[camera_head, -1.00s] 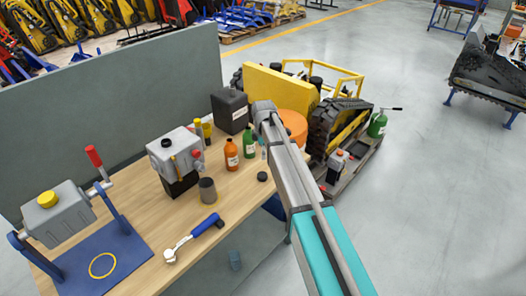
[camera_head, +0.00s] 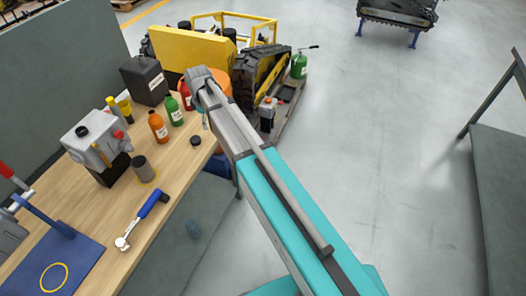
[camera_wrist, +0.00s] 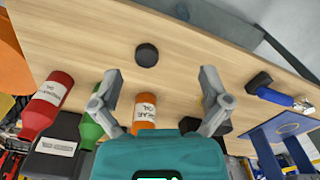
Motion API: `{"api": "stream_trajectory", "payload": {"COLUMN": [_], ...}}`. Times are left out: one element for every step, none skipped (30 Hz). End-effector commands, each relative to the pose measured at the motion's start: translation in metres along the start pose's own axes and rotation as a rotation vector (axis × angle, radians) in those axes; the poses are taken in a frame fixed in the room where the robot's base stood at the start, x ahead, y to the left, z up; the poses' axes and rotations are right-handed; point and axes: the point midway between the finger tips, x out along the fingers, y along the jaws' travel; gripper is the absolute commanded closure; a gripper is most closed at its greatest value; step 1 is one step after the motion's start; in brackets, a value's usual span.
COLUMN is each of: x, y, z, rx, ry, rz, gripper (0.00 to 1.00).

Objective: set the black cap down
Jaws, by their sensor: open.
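The black cap (camera_head: 196,140) is a small round disc lying flat on the wooden workbench (camera_head: 178,165), close to its right edge. It also shows in the wrist view (camera_wrist: 147,54), alone on bare wood. My gripper (camera_wrist: 161,72) is open, its two fingers spread wide with nothing between them. The cap appears just beyond the fingertips in the wrist view, apart from both fingers. In the head view my arm hides most of the gripper.
Orange (camera_head: 158,127), green (camera_head: 174,111) and red (camera_head: 186,96) bottles stand behind the cap. A dark grey cup (camera_head: 143,168) and a blue-handled ratchet (camera_head: 143,218) are on the bench to the left and front. A tracked yellow carrier (camera_head: 262,75) stands beyond the bench.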

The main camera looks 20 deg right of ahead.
Motion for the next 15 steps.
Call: {"api": "stream_trajectory", "payload": {"x": [0.0, 0.0, 0.0, 0.0, 0.0, 0.0, 0.0, 0.0, 0.0, 0.0, 0.0, 0.0, 0.0, 0.0, 0.0], "y": [-0.017, -0.023, -0.031, -0.038, -0.044, -0.053, -0.06, -0.067, -0.076, -0.084, -0.091, -0.101, -0.108, -0.115, -0.124], "z": [0.022, 0.033, 0.047, 0.058, 0.068, 0.081, 0.091, 0.1, 0.113, 0.122, 0.131, 0.143, 0.151, 0.159, 0.169], "rx": [0.083, 0.138, 0.213, 0.272, 0.329, 0.406, 0.464, 0.522, 0.599, 0.657, 0.714, 0.791, 0.848, 0.902, 0.971], "ry": [0.0, 0.0, -0.001, -0.001, -0.001, -0.001, -0.001, -0.001, -0.002, -0.002, -0.002, -0.002, -0.002, -0.002, -0.003], "rz": [0.0, 0.0, 0.0, 0.0, 0.0, 0.0, 0.0, 0.0, 0.0, 0.001, 0.001, 0.001, 0.001, 0.001, 0.001], "gripper": [0.04, 0.04, 0.04, 0.04, 0.04, 0.04, 0.04, 0.04, 0.04, 0.04, 0.04, 0.04, 0.04, 0.04, 0.04]}}
